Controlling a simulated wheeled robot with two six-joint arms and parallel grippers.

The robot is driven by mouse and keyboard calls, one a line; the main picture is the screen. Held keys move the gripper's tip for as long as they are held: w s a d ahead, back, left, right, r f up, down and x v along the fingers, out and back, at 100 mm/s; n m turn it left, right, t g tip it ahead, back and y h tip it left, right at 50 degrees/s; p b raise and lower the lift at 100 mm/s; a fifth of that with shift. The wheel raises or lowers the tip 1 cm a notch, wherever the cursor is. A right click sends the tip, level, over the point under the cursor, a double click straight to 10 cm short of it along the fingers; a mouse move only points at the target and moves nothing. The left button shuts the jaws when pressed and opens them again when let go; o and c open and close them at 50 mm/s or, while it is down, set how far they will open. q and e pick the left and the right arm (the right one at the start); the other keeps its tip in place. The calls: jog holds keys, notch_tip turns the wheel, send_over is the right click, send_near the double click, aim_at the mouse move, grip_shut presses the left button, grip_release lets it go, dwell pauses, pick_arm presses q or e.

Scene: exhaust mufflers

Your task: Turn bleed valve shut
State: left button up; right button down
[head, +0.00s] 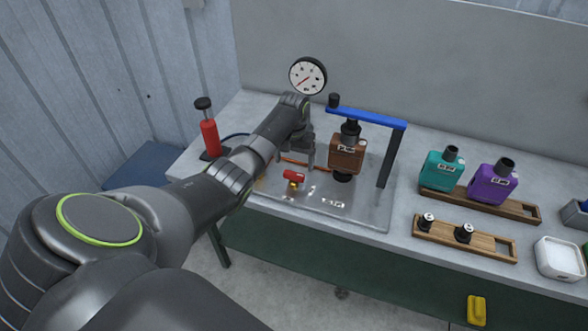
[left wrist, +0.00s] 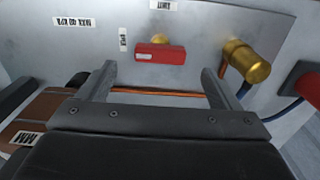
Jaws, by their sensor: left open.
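The bleed valve has a red handle (head: 294,177) on a brass stem, on the metal plate (head: 350,210) at the front of the bench. In the left wrist view the red handle (left wrist: 160,54) lies crosswise, with a small label that seems to read OPEN (left wrist: 123,40) at its left and one that seems to read SHUT (left wrist: 165,5) above. My right gripper is not in view.
A brown muffler (head: 346,154) stands under a blue-topped frame (head: 365,117), right of my gripper. A gauge (head: 307,76), a red pump (head: 209,137) and a brass fitting (left wrist: 246,62) are near. Teal (head: 441,171) and purple (head: 491,184) mufflers stand on a wooden rack.

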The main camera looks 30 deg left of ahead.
aim_at(294, 173)
pick_arm(q)
jog(key=shift+f, duration=2.7)
jog(key=c, duration=1)
